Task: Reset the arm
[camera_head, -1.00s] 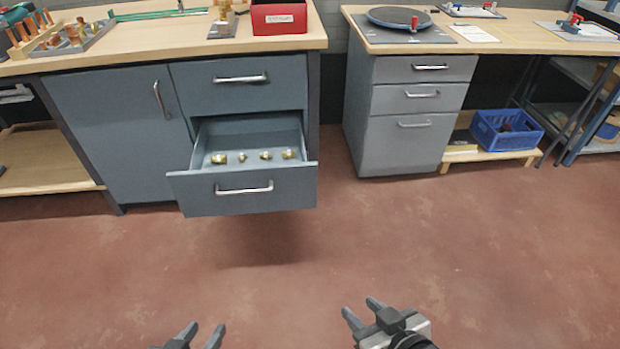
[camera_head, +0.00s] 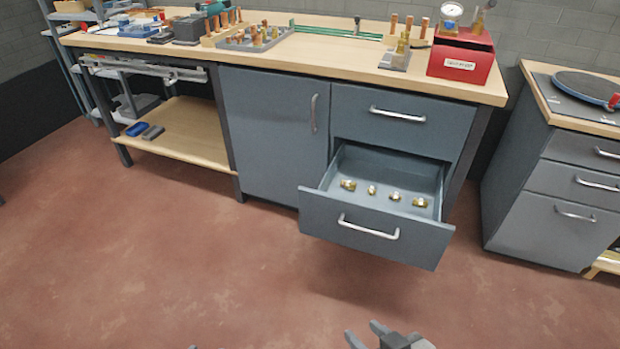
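My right gripper (camera_head: 367,335) shows at the bottom edge, right of centre. Its two fingers are apart with nothing between them, above the red floor and well in front of the open drawer. Of my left gripper only a tiny tip (camera_head: 193,347) shows at the bottom edge; its opening cannot be seen. The lower drawer (camera_head: 345,222) of the grey-blue workbench is pulled out. Several small brass fittings (camera_head: 371,190) lie in a row inside it. Neither gripper touches the drawer.
The workbench top (camera_head: 330,45) bears a red box (camera_head: 462,62), a fitting tray (camera_head: 255,40) and copper pieces. A second drawer cabinet (camera_head: 560,200) stands at the right. A lower wooden shelf (camera_head: 185,140) is at the left. The red floor (camera_head: 180,250) in front is clear.

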